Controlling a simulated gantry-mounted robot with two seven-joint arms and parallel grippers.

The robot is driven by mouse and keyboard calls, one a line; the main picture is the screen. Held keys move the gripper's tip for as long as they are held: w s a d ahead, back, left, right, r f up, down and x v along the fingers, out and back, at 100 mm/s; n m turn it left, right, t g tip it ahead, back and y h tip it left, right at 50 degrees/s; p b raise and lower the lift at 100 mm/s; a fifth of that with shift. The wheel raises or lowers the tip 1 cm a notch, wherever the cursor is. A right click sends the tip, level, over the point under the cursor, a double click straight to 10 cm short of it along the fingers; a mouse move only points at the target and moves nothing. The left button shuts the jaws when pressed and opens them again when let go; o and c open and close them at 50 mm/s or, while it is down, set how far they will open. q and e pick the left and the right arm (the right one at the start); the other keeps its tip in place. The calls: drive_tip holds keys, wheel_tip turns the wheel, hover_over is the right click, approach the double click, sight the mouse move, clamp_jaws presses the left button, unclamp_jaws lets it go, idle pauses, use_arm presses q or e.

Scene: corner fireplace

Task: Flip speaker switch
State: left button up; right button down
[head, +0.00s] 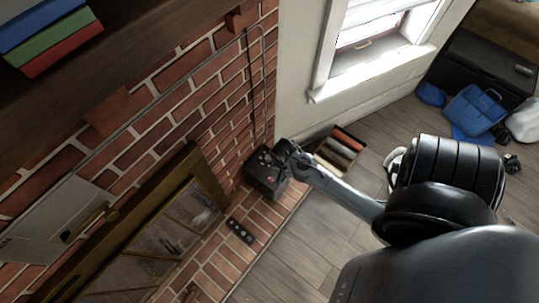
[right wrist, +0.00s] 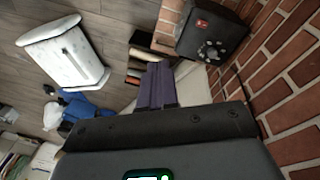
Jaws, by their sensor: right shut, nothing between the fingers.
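The speaker (head: 265,178) is a black box standing on the brick hearth at the wall corner. It also shows in the right wrist view (right wrist: 222,30) at the upper right, with a small red mark and several pale knobs or buttons on its face. My left gripper is not in view.
A dark remote (head: 241,230) lies on the hearth. A brass-framed fireplace screen (head: 205,178) and brick wall are at left. A box of rolled items (head: 343,148) stands behind the gripper. A white appliance (right wrist: 63,52) and blue bag (head: 474,108) are on the wood floor.

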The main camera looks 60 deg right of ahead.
drive_tip(key=w+d+f+m+b, duration=0.2)
drive_tip(key=d+f+m+b, duration=0.15)
drive_tip(key=f+b, duration=0.55)
use_arm(q)
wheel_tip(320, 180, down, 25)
drive_tip(key=b, duration=1.3)
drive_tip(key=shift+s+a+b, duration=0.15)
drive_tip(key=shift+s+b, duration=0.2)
drive_tip(key=shift+b, duration=0.05)
use_arm(e)
drive_tip(key=m+t+y, duration=0.1)
drive_tip(key=m+y, duration=0.1)
hover_over(269, 179)
wheel_tip(269, 179, down, 14)
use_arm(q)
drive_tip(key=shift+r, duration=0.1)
use_arm(e)
drive_tip(key=shift+d, duration=0.1)
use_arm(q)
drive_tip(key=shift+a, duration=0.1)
use_arm(e)
drive_tip(key=shift+s, duration=0.1)
use_arm(q)
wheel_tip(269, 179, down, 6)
drive_tip(key=b, duration=0.6)
use_arm(e)
wheel_tip(269, 179, down, 14)
drive_tip(key=shift+r, duration=0.1)
